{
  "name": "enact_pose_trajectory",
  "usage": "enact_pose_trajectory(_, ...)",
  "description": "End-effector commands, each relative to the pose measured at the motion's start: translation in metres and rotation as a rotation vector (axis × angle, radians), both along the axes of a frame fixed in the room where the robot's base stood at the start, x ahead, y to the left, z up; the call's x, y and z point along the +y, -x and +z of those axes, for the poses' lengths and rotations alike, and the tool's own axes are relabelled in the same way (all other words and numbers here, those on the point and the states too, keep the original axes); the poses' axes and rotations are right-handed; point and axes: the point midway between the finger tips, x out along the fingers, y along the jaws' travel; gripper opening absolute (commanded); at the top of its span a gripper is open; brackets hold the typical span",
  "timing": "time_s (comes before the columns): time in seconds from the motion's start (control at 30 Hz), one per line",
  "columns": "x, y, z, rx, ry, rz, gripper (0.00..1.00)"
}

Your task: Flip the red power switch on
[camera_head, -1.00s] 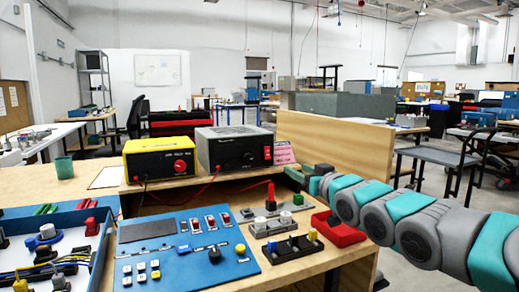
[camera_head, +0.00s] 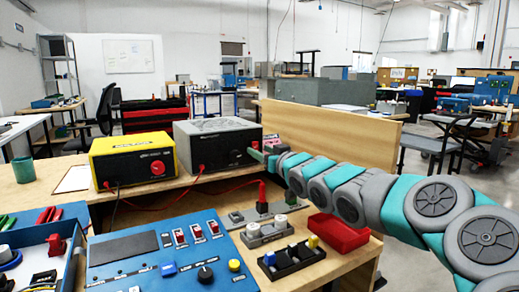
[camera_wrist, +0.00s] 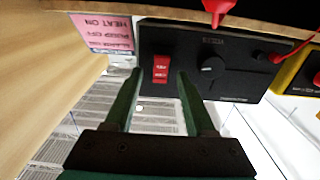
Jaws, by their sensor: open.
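The red power switch (camera_wrist: 161,69) is a small rocker on the black front panel of a grey box. In the wrist view the panel appears upside down, with a black knob (camera_wrist: 212,68) beside the switch. My gripper (camera_wrist: 158,74) is open, its two green fingers apart, one towards each side of the switch. Nothing is between the fingers; whether they touch the panel I cannot tell.
A yellow box (camera_head: 130,143) stands left of the grey one. A blue control panel (camera_head: 150,272), a red tray (camera_head: 338,236) and a wooden partition (camera_head: 320,135) are close by. A pink sign (camera_wrist: 103,32) is beside the box.

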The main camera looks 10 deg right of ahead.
Motion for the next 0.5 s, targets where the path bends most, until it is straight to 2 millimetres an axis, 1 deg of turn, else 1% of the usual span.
enact_pose_trajectory(0.1,0.0041,-0.0084,-0.0009,0.003,0.0,0.002,0.55)
enact_pose_trajectory(0.2,0.0049,-0.0111,-0.0007,0.002,0.0,0.001,0.55)
enact_pose_trajectory(0.47,0.0048,-0.0117,-0.0006,0.001,0.0,0.001,0.55)
enact_pose_trajectory(0.5,0.0048,-0.0117,-0.0005,0.001,0.0,0.001,0.52)
